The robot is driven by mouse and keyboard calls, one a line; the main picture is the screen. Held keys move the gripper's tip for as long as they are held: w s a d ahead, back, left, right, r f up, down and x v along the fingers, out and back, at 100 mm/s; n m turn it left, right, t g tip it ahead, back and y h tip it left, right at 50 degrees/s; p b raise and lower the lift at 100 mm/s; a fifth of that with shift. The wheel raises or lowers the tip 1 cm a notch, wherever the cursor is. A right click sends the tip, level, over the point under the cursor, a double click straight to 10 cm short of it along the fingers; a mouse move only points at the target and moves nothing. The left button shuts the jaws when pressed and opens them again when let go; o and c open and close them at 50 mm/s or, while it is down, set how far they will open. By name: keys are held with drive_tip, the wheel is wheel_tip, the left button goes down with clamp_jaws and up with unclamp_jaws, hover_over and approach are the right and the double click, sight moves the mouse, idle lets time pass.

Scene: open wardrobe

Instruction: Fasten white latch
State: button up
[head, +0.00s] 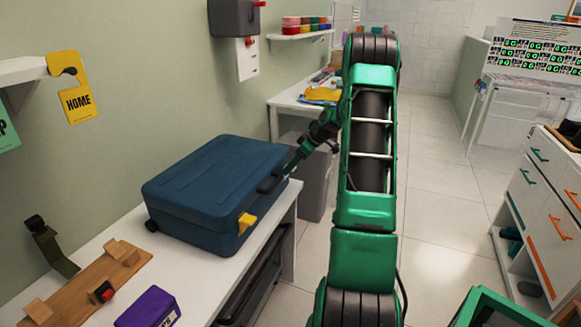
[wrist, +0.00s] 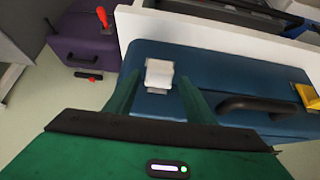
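The blue suitcase (head: 205,185) lies flat on the white bench with its lid down. It also fills the middle of the wrist view (wrist: 220,70). The white latch (wrist: 160,73) is on its front edge, left of the dark handle (wrist: 262,104). The yellow latch (head: 246,222) is at the other end of that front and shows in the wrist view (wrist: 309,96). My gripper (wrist: 159,82) is open, its two green fingers on either side of the white latch. I cannot tell whether they touch it. The white latch is hidden in the head view.
A purple box (head: 149,308) and a wooden board (head: 90,285) with mounted parts are on the bench in front. A purple case (wrist: 85,42) stands on the floor. A grey bin (head: 316,185) is beyond the bench.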

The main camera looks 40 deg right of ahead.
drive_tip(key=v, duration=1)
drive_tip(key=shift+s+r, duration=0.2)
drive_tip(key=shift+r, duration=0.1)
drive_tip(key=shift+d, duration=0.1)
drive_tip(key=s+a+r+m+g+h, duration=0.1)
drive_tip(key=s+a+r+m+g, duration=0.15)
drive_tip(key=s+a, duration=0.55)
drive_tip(key=s+a+r+m+g+h, duration=0.1)
drive_tip(key=s+a+r+m, duration=0.25)
drive_tip(key=a, duration=0.85)
drive_tip(key=s+a+m+g, duration=0.1)
drive_tip(key=s+a, duration=0.3)
drive_tip(key=s, duration=0.3)
drive_tip(key=s+a+f+m+g, duration=0.1)
drive_tip(key=s+a, duration=0.3)
drive_tip(key=s, duration=0.4)
drive_tip(key=s+a+m+g, duration=0.1)
drive_tip(key=s+a+m, duration=0.2)
drive_tip(key=s, duration=0.4)
drive_tip(key=shift+a+f, duration=0.25)
drive_tip(key=shift+a, duration=0.55)
drive_tip(key=shift+s, duration=0.15)
